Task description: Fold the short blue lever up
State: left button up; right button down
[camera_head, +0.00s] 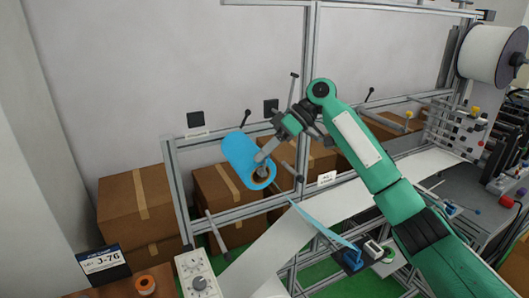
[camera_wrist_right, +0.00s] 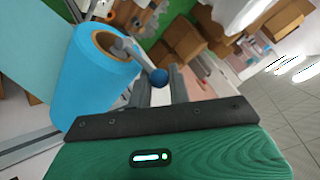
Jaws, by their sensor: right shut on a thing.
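The short lever shows in the wrist view as a grey arm with a round blue knob (camera_wrist_right: 159,77). The arm runs from the core of a light-blue roll to the knob, which sits between my fingertips. My right gripper (camera_head: 263,156) is shut on the lever at the roll's near end; it also shows in the wrist view (camera_wrist_right: 160,80). In the head view my fingers hide the knob. The blue roll (camera_head: 241,150) sits tilted on the frame, close beside the fingers. My left gripper is in neither view.
A grey metal frame (camera_head: 172,190) stands around the roll, with black-knobbed handles (camera_head: 246,119) above it. Cardboard boxes (camera_head: 140,205) stand behind. A white web (camera_head: 275,250) and a control box with a dial (camera_head: 198,278) lie below. A white roll (camera_head: 492,52) hangs at upper right.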

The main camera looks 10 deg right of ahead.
jog(key=c, duration=1.5)
grip_release()
jog(key=shift+f, duration=0.55)
jog(key=shift+o, duration=0.8)
jog(key=shift+r, duration=0.25)
jog(key=shift+d, duration=0.1)
